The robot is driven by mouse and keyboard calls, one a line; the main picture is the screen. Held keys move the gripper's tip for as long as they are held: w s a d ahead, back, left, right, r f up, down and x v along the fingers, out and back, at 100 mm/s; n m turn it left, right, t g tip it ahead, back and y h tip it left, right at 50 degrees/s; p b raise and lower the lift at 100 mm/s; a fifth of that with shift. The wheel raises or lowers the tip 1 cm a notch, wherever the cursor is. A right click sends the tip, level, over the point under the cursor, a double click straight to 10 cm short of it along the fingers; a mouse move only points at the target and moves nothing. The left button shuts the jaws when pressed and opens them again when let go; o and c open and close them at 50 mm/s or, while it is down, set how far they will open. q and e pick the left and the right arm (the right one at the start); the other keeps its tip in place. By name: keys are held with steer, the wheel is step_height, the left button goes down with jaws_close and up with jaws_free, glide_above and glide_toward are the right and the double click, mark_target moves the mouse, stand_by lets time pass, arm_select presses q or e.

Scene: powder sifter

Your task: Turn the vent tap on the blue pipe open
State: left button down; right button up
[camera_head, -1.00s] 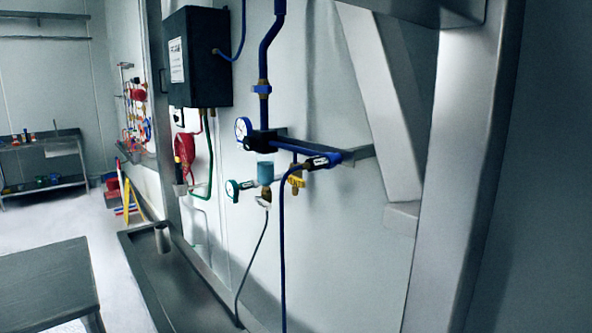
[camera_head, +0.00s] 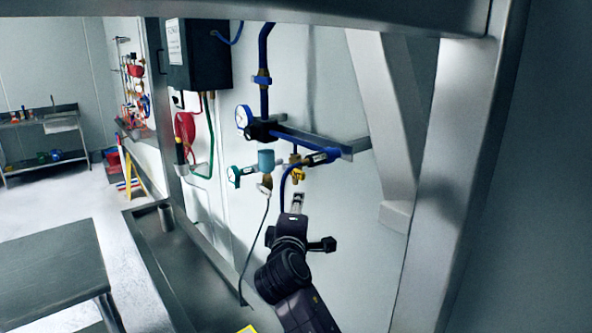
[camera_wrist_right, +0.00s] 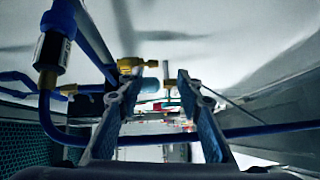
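The yellow vent tap (camera_head: 298,175) hangs below the blue pipe (camera_head: 292,138) on the wall. It also shows as a yellow-brass fitting in the right wrist view (camera_wrist_right: 137,65), ahead of the fingers and towards the left one. My right gripper (camera_head: 298,200) is just below the tap, pointing up at it. In the right wrist view its two fingers (camera_wrist_right: 157,88) stand apart with nothing held between them. A gap to the tap appears to remain. A blue hose (camera_wrist_right: 262,132) crosses behind the fingers. My left gripper is not in view.
A teal-handled valve (camera_head: 234,176), a teal cylinder (camera_head: 266,160) and a round gauge (camera_head: 243,116) sit close left of the tap. A metal post (camera_head: 455,180) stands at right. A dark control box (camera_head: 200,55) hangs at upper left.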

steer(key=t, duration=0.1)
glide_toward(297, 176)
steer(key=w, duration=0.2)
steer(key=shift+n, duration=0.4)
steer(key=w+p, duration=0.1)
steer(key=w, duration=0.1)
steer(key=w+p, duration=0.1)
steer(key=w, duration=0.1)
steer(key=w+d, duration=0.1)
steer(key=w, duration=0.1)
steer(key=shift+w+r+p, duration=0.1)
steer(key=shift+r+p, duration=0.05)
steer(key=shift+p, duration=0.25)
steer(key=shift+w+d, duration=0.1)
steer(key=shift+w, duration=0.6)
jaws_close()
